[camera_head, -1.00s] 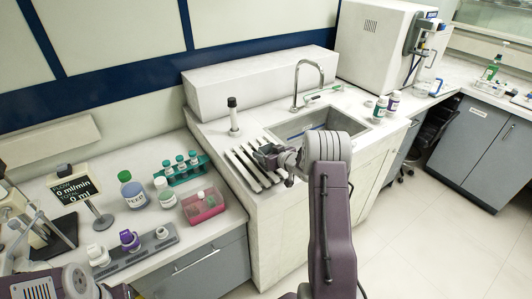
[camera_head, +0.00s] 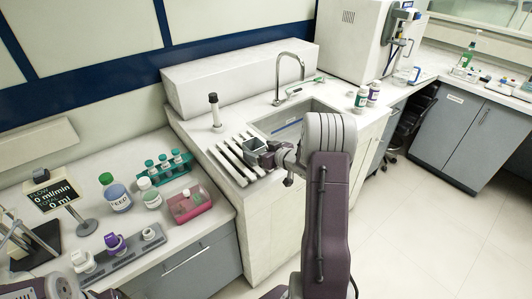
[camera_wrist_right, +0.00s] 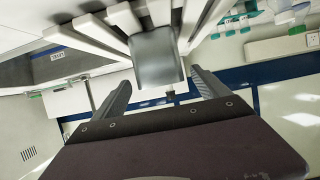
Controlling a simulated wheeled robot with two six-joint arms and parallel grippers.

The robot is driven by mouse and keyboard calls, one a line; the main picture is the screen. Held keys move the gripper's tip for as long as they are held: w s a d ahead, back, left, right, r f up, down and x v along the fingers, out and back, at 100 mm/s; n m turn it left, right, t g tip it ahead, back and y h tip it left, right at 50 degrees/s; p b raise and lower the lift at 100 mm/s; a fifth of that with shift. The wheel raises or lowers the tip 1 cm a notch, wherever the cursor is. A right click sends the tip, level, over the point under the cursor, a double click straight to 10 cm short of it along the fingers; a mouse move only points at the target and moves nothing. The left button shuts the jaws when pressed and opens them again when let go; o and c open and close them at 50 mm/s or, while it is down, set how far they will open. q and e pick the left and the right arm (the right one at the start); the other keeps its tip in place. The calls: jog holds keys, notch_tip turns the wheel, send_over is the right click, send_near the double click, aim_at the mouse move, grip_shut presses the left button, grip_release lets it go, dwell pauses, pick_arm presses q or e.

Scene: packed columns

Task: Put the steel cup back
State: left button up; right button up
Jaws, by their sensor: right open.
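The steel cup (camera_wrist_right: 158,58) is a plain grey vessel. In the right wrist view it stands at the pale slats of the rack (camera_wrist_right: 100,30), between and just beyond the tips of my right gripper (camera_wrist_right: 160,82). The jaws are apart, with a gap on both sides of the cup. In the head view my right gripper (camera_head: 268,156) is at the right end of the slatted rack (camera_head: 232,158) beside the sink. My left gripper is out of view; only part of my left arm shows at the lower left.
The sink (camera_head: 290,122) and its tap (camera_head: 290,72) lie behind the right gripper. A black-capped post (camera_head: 214,110) stands behind the rack. Two bottles (camera_head: 368,96) stand right of the sink.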

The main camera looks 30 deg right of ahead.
jog(key=v, duration=0.5)
jog(key=shift+w, duration=0.1)
jog(key=shift+a+f, duration=0.1)
jog(key=shift+a, duration=0.1)
jog(key=s+a+f+g, duration=0.1)
jog(key=a+f+g+h, duration=0.1)
jog(key=a, duration=0.1)
jog(key=s+a+f+m+g+h, duration=0.1)
jog(key=a+g, duration=0.1)
jog(key=shift+s+a, duration=0.15)
jog(key=shift+s, duration=0.2)
jog(key=s+a+f+g, duration=0.2)
jog(key=s+a+g, duration=0.2)
jog(key=s+a, duration=0.3)
jog(key=s+a+f+g+y, duration=0.1)
jog(key=s+a+g, duration=0.3)
jog(key=s+a, duration=0.4)
jog(key=s+f, duration=0.1)
jog(key=s, duration=0.4)
jog(key=shift+s, duration=0.2)
